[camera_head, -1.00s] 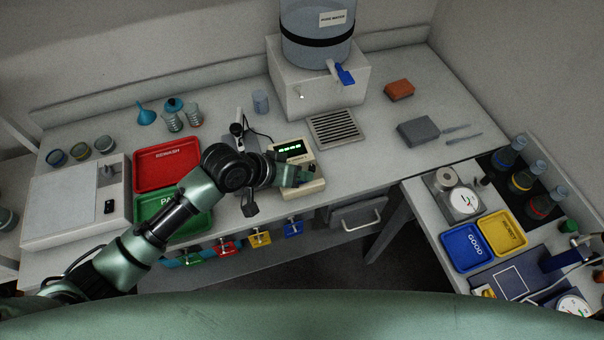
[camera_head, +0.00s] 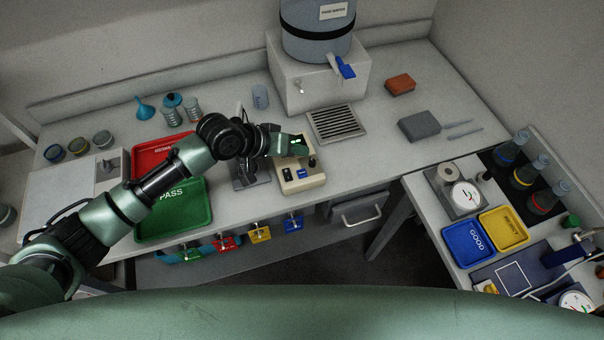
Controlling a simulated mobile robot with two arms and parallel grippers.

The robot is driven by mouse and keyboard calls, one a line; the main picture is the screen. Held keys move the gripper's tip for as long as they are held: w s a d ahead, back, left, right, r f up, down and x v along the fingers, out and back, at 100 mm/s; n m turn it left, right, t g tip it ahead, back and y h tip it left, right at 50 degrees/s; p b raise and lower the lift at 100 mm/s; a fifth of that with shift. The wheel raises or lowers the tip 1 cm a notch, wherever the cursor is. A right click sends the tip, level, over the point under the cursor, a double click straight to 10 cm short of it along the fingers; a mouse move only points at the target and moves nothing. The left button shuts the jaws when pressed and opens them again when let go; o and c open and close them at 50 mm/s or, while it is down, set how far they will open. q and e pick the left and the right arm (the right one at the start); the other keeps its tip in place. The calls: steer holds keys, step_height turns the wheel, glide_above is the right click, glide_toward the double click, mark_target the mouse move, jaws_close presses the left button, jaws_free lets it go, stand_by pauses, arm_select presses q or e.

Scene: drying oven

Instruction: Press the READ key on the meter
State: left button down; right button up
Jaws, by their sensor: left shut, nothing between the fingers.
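The meter (camera_head: 304,184) is a cream box on the bench with a blue key (camera_head: 302,174) and a dark round knob (camera_head: 312,162) on its front part. The lettering on the key is too small to read, so I cannot tell if it is READ. My left gripper (camera_head: 303,147) is shut and empty. It is over the back part of the meter, behind the blue key in the picture, and covers most of the green-lit display. I cannot tell whether it touches the meter. My right gripper is not in view.
A dark stand (camera_head: 250,177) is left of the meter. The red tray (camera_head: 150,158) and green PASS tray (camera_head: 190,212) lie beneath or beside my left arm. A drain grille (camera_head: 336,122) and water tank (camera_head: 318,35) are behind right. Coloured clips (camera_head: 260,234) hang along the bench front.

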arm_select(q)
steer(key=b, duration=0.5)
glide_above(299, 174)
step_height(299, 174, down, 5)
steer(key=shift+f, duration=0.2)
steer(key=shift+f+b, duration=0.35)
steer(key=shift+f, duration=0.6)
steer(key=shift+f, duration=0.1)
stand_by(0.6)
steer(key=shift+f, duration=0.3)
steer(key=shift+s+f, duration=0.1)
steer(key=shift+f, duration=0.4)
stand_by(0.5)
stand_by(0.4)
steer(key=shift+r+p, duration=0.75)
steer(key=shift+r, duration=0.15)
steer(key=shift+r, duration=0.1)
